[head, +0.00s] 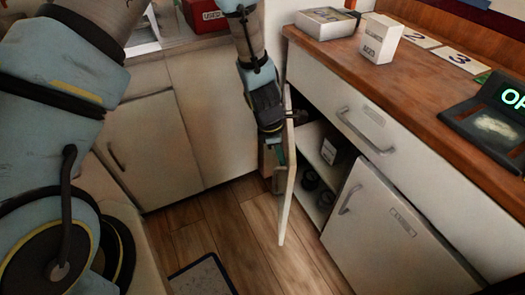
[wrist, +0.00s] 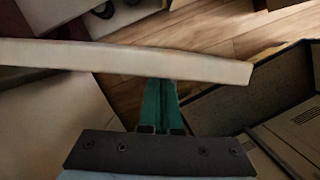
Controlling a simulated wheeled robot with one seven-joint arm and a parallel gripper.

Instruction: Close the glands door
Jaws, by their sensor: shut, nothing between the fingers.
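The open cabinet door (head: 287,195) stands out from the counter, seen nearly edge-on. Its handle (head: 278,180) is on its left-facing side. I cannot read any label on it, so I take it as the glands door because it is the one standing open. My gripper (head: 277,153) is beside the door's left-facing side, near the handle. In the wrist view the door's pale edge (wrist: 120,62) crosses just ahead of my green fingers (wrist: 160,95), which are together and empty. The fingertips are at or very near the door; contact is unclear.
Boxes and cards lie on the wooden counter (head: 420,75).

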